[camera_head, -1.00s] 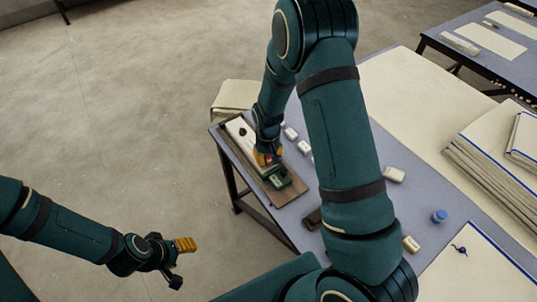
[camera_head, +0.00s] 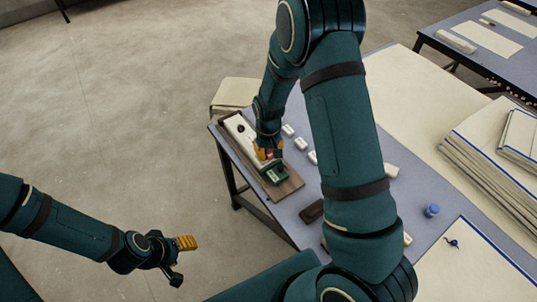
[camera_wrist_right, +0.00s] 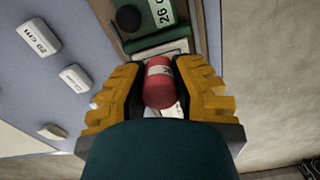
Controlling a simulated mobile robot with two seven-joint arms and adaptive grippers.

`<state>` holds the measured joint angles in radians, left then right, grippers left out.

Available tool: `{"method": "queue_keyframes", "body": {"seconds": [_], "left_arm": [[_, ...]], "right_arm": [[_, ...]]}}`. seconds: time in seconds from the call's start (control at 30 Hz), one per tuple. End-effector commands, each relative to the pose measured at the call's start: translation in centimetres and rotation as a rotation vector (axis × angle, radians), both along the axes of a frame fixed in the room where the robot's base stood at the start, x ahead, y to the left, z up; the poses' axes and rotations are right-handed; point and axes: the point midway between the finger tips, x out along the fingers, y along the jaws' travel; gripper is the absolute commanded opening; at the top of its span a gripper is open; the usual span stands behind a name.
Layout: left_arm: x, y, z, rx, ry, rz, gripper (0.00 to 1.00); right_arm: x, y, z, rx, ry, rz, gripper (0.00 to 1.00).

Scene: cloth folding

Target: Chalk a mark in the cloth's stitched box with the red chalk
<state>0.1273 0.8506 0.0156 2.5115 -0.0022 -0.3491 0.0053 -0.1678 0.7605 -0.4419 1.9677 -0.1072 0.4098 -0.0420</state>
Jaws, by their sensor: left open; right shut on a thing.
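The red chalk (camera_wrist_right: 159,82), a short cylinder with a pale band, is held between the yellow fingers of my right gripper (camera_wrist_right: 160,90). In the head view my right gripper (camera_head: 268,155) is low over the wooden board at the table's left end, beside a dark green block (camera_head: 276,174). My left gripper (camera_head: 182,244) is open and empty, off the table over the floor. A cream cloth with a blue edge (camera_head: 470,270) lies at the lower right, partly cut off by the frame. I cannot make out a stitched box on it.
The wooden board (camera_head: 290,187) carries the green block and a pale strip. Several white labelled blocks (camera_wrist_right: 38,39) lie beside it. A blue bottle (camera_head: 432,210) and a dark block (camera_head: 312,211) stand nearer. Folded cloths (camera_head: 490,170) are stacked at right. My right arm hides the table's middle.

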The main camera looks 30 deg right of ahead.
Motion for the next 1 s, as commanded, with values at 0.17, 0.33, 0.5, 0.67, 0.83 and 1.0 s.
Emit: {"method": "queue_keyframes", "body": {"seconds": [0.17,0.33,0.5,0.67,0.83,1.0], "left_arm": [[0.1,0.0,1.4,0.000,-0.002,0.003,0.54],[0.4,0.1,2.5,0.002,-0.008,0.007,0.54],[0.7,0.1,3.5,0.003,-0.016,0.014,0.54],[0.9,0.2,3.9,0.005,-0.021,0.018,0.54],[0.9,0.2,3.8,0.005,-0.021,0.018,0.54],[0.9,0.2,3.8,0.005,-0.021,0.018,0.54]], "right_arm": [[0.3,-0.2,1.9,0.000,0.000,-0.001,0.00],[0.5,-0.3,3.4,0.000,-0.001,-0.001,0.00],[0.7,-0.5,4.9,0.000,0.000,-0.001,0.00],[0.8,-0.6,5.4,0.000,0.001,-0.001,0.00],[0.8,-0.6,5.3,-0.001,0.001,-0.001,0.00],[0.8,-0.5,5.3,0.000,0.001,-0.001,0.00]]}}
